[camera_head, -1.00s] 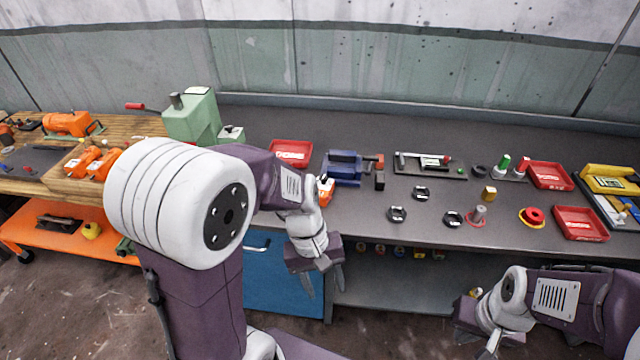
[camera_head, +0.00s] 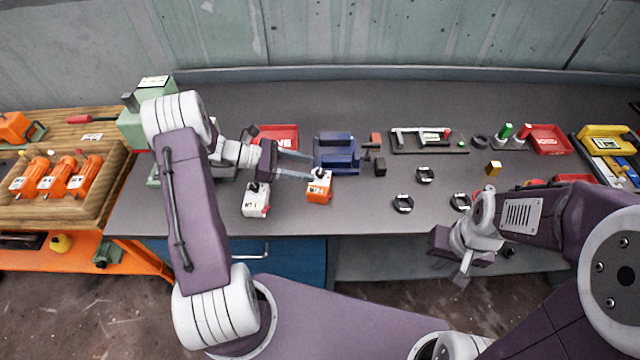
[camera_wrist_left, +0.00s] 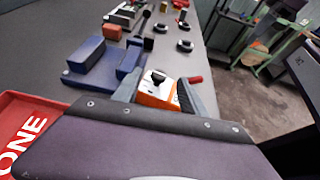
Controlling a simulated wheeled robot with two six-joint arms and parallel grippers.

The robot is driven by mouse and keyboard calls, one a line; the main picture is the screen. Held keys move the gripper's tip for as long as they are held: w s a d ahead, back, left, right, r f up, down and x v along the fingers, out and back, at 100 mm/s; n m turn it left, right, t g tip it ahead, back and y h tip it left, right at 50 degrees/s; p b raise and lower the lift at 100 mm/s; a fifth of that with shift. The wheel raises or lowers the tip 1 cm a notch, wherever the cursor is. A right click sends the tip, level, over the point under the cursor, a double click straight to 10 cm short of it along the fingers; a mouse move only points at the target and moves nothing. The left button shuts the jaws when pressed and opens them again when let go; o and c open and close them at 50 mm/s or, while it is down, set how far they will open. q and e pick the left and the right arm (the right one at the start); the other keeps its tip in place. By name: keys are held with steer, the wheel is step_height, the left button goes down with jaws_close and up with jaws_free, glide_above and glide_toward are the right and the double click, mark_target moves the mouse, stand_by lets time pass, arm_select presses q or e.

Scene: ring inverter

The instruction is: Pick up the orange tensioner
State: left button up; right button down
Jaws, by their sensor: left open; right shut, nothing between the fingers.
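The orange tensioner (camera_head: 319,187), an orange and white block with a dark knob on top, stands on the grey bench just in front of the blue vise. My left gripper (camera_head: 312,169) is open and empty, its fingertips close to the tensioner's top. My right gripper (camera_head: 463,276) is shut and empty, near the bench's front edge at the right.
A similar white unit (camera_head: 256,201) stands left of the tensioner. The blue vise (camera_head: 337,152) and a red tray (camera_head: 277,135) are close behind. Black rings (camera_head: 403,204) lie to the right. Orange motors (camera_head: 56,178) sit in a wooden tray at far left.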

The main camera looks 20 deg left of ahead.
mark_target(325, 175)
arm_select(q)
steer(key=shift+w+d+f, duration=0.95)
steer(key=shift+d+f, duration=0.05)
steer(key=d, duration=0.2)
steer(key=d+f+p, duration=0.1)
steer(key=d, duration=0.1)
steer(key=shift+w+d+f, duration=0.1)
steer(key=shift+d+f, duration=0.05)
steer(key=shift+d, duration=0.25)
steer(key=shift+w+d+f, duration=0.15)
steer(key=shift+w+f, duration=0.1)
steer(key=shift+s+r, duration=0.1)
steer(key=shift+s, duration=0.05)
jaws_close()
steer(key=shift+s, duration=0.1)
steer(key=shift+s, duration=0.1)
